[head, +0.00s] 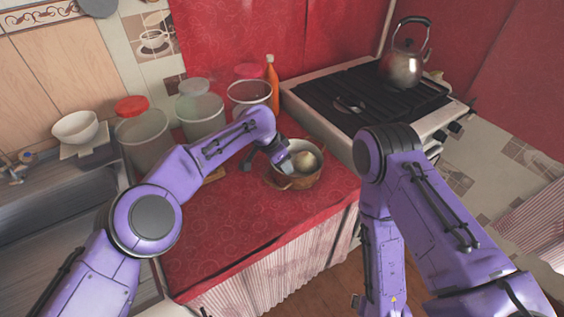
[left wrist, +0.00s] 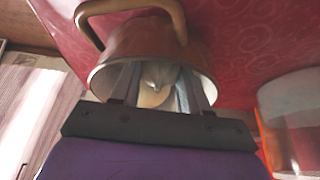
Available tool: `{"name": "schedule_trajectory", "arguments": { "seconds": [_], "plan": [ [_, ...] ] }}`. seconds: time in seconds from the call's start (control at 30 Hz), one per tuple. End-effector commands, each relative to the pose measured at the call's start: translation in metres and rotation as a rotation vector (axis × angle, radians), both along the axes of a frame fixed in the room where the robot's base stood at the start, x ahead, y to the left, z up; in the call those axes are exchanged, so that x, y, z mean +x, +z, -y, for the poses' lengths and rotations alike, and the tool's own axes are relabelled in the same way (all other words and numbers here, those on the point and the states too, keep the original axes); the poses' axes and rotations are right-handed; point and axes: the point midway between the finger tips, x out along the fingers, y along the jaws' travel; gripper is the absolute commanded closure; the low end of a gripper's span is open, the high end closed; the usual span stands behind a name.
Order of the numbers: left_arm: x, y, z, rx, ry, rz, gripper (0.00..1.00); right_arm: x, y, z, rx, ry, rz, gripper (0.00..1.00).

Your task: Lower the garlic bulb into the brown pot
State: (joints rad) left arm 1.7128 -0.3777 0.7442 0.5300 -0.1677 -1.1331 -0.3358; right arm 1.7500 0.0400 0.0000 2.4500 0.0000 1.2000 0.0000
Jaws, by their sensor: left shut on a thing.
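The brown pot (head: 297,183) stands on the red counter, with its opening facing up. The pale garlic bulb (head: 305,161) shows within the pot's rim in the head view. My left gripper (head: 287,161) reaches over the pot's left side and is shut on the bulb. In the left wrist view, the bulb (left wrist: 157,84) sits between the two fingers (left wrist: 157,90), and the pot (left wrist: 140,45) with its looped handle is behind them. The fingertips overlap the pot's opening. I cannot tell whether the bulb touches the pot's bottom. My right gripper is out of view.
Several clear jars, one with a red lid (head: 131,106), and an orange bottle (head: 272,83) stand behind the pot. A stove (head: 350,95) with a kettle (head: 405,65) is at the right. The red counter (head: 235,230) is clear in front of the pot.

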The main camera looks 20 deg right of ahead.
Motion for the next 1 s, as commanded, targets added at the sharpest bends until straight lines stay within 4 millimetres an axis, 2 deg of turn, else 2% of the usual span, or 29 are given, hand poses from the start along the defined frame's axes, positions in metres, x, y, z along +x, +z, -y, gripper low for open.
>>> {"name": "schedule_trajectory", "arguments": {
  "seconds": [0.7, 0.73, 0.8, 1.0],
  "plan": [
    [0.0000, -0.0077, 0.0000, 0.000, 0.000, 0.000, 0.84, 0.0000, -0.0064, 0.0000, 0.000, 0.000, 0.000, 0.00],
    [0.0000, -0.0077, 0.0000, 0.000, 0.000, 0.000, 0.49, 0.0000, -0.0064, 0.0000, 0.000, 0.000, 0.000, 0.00],
    [-0.0001, -0.0077, 0.0001, 0.000, 0.000, 0.000, 0.26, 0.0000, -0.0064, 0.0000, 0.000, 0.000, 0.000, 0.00],
    [-0.0001, -0.0078, -0.0002, 0.001, 0.000, 0.000, 0.25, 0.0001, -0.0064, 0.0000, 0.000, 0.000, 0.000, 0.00]
  ]
}}
